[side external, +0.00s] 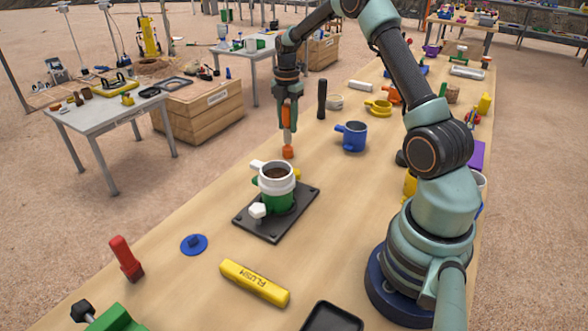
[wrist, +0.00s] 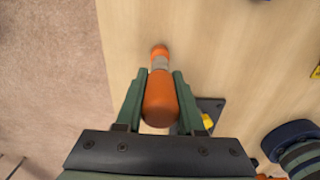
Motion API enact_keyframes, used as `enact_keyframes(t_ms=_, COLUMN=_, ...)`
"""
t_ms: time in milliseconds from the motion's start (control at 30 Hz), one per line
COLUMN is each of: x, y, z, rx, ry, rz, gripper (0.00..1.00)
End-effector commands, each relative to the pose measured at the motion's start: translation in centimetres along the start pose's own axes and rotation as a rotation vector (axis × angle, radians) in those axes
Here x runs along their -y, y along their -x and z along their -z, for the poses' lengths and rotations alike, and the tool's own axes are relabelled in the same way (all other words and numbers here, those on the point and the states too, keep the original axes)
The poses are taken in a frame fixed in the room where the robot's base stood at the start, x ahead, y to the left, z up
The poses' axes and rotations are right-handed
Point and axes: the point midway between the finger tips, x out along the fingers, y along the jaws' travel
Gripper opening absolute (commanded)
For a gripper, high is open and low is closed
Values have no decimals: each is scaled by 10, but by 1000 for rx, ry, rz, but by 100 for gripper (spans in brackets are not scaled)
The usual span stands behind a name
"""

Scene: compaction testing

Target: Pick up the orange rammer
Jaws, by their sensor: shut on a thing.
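The orange rammer (side external: 288,150) hangs upright under my gripper (side external: 289,100) in the side external view, its orange foot low over the wooden table near the far edge. I cannot tell for sure whether the foot touches the table. In the wrist view the rammer (wrist: 160,98) has an orange handle, a grey collar and an orange tip. My gripper (wrist: 159,80) has its two green fingers closed on either side of the handle.
A black base plate (side external: 250,225) with a green-and-white mould (side external: 276,184) of dark soil stands nearer the camera. A blue mug (side external: 352,137) and a black upright cylinder (side external: 322,99) stand to the right.

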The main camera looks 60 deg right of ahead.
Motion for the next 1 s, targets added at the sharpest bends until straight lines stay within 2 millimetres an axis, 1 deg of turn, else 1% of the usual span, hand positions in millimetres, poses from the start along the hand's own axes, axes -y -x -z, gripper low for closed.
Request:
enact_keyframes(t_ms=167, x=-1, y=8, z=-1, rx=3, ry=0, rz=-5, gripper=0)
enact_keyframes(t_ms=267, x=-2, y=19, z=-1, rx=4, ry=0, rz=-7, gripper=0)
enact_keyframes(t_ms=367, x=-2, y=38, z=-1, rx=5, ry=0, rz=-9, gripper=0)
enact_keyframes(t_ms=467, x=-2, y=61, z=-1, rx=5, ry=0, rz=-10, gripper=0)
enact_keyframes(t_ms=700, x=-2, y=124, z=-1, rx=5, ry=0, rz=-11, gripper=0)
enact_keyframes(t_ms=800, x=-2, y=148, z=-1, rx=5, ry=0, rz=-9, gripper=0)
enact_keyframes(t_ms=900, x=-2, y=168, z=-1, rx=4, ry=0, rz=-8, gripper=0)
enact_keyframes(t_ms=1000, x=-2, y=182, z=-1, rx=4, ry=0, rz=-7, gripper=0)
